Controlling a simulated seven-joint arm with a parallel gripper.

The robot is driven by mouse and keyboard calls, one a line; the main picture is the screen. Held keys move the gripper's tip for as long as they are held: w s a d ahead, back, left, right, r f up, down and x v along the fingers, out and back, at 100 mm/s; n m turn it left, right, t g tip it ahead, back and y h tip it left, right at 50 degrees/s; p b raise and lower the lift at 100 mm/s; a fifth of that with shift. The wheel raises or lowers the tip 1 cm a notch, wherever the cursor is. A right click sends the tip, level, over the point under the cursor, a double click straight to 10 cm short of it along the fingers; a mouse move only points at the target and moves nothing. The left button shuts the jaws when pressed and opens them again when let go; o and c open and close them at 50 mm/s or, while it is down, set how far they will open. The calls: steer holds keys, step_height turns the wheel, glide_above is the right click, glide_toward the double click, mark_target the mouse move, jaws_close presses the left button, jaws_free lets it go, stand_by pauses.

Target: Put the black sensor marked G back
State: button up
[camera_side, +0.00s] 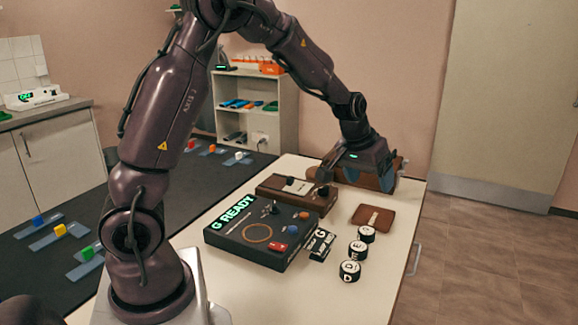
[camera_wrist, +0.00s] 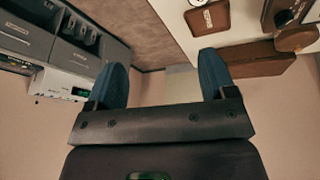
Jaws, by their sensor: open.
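Three round black sensors with white lettered tops stand in a row on the white table, a far one (camera_side: 367,234), a middle one (camera_side: 357,249) and a near one (camera_side: 350,271). Their letters are too small to read surely, so I cannot tell which is G. A black console (camera_side: 245,248) shows "G READY" in green. A small black sign with a white G (camera_side: 320,243) is beside it. My gripper (camera_side: 372,178) is above the table's far end, apart from the sensors. In the wrist view its two blue fingers (camera_wrist: 160,85) are wide apart with nothing between them.
A brown box (camera_side: 297,195) stands behind the console, near my gripper. A dark mat (camera_side: 140,215) with coloured blocks is at left. The table's front right is clear.

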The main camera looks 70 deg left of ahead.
steer(key=s+d+r+m+h, duration=0.1)
steer(key=s+d+r+m, duration=0.2)
steer(key=s+d+r, duration=0.75)
steer(key=s+d+r+m+t, duration=0.1)
steer(key=s+m, duration=0.1)
steer(key=s, duration=1.1)
steer(key=shift+d+r+m, duration=0.2)
steer(key=shift+m, duration=0.1)
steer(key=shift+s, duration=0.1)
